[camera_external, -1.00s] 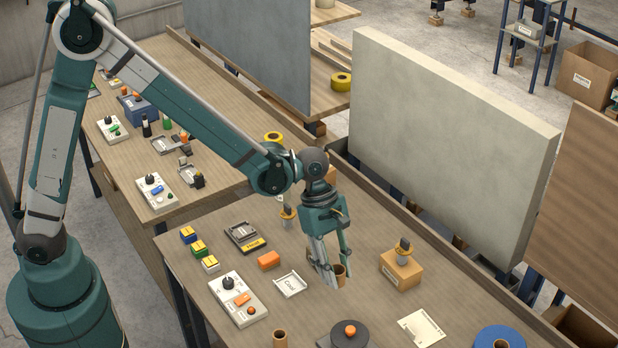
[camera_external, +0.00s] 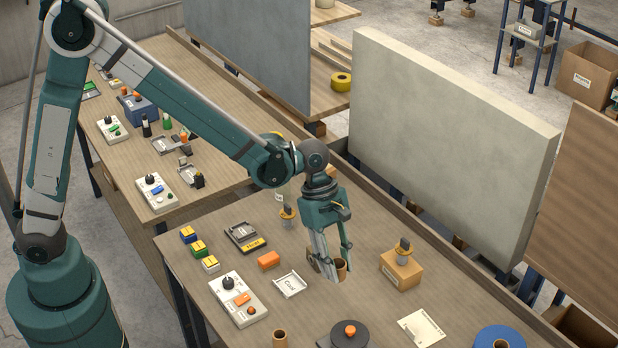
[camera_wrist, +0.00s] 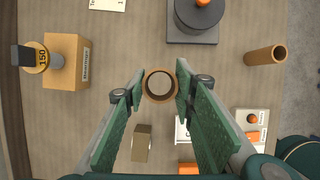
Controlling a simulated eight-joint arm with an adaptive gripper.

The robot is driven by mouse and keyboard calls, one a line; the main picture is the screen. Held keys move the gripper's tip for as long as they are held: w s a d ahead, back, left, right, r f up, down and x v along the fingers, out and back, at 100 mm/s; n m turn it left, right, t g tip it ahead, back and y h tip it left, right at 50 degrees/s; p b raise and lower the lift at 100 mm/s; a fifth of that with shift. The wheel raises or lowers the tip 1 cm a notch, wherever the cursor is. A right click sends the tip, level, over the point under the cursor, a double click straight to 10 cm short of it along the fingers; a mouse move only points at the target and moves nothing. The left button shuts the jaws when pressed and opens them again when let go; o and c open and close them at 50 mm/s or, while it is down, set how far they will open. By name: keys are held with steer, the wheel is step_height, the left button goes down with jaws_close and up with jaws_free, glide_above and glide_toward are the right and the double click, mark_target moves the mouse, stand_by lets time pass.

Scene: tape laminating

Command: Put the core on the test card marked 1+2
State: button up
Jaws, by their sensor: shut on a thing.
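My gripper (camera_wrist: 157,88) is shut on a brown cardboard core (camera_wrist: 160,72), which is upright and seen from above, its open end toward the wrist camera. In the external view the gripper (camera_external: 329,262) holds the core (camera_external: 342,271) above the middle of the front bench; I cannot tell the exact gap. A pale test card (camera_external: 421,328) with small print lies flat to the right of the black disc; its edge also shows at the top of the wrist view (camera_wrist: 107,4). I cannot read 1+2 on it. A second core (camera_external: 280,339) is at the front.
A black disc with an orange knob (camera_external: 350,334) and a cardboard box bearing a weight (camera_external: 400,270) flank the card. A blue roll (camera_external: 499,339) is farther right. A tan block (camera_wrist: 142,143) is beside the fingers.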

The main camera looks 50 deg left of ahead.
steer(key=w+d+n, duration=0.1)
steer(key=w+d, duration=0.8)
steer(key=d, duration=0.1)
steer(key=n+t, duration=0.1)
steer(key=n, duration=0.1)
glide_above(435, 326)
steer(key=a, duration=0.2)
steer(key=shift+s+d+r, duration=0.15)
steer(key=shift+r, duration=0.15)
steer(key=shift+f, duration=3.1)
steer(key=shift+f, duration=1.9)
steer(key=shift+f, duration=0.15)
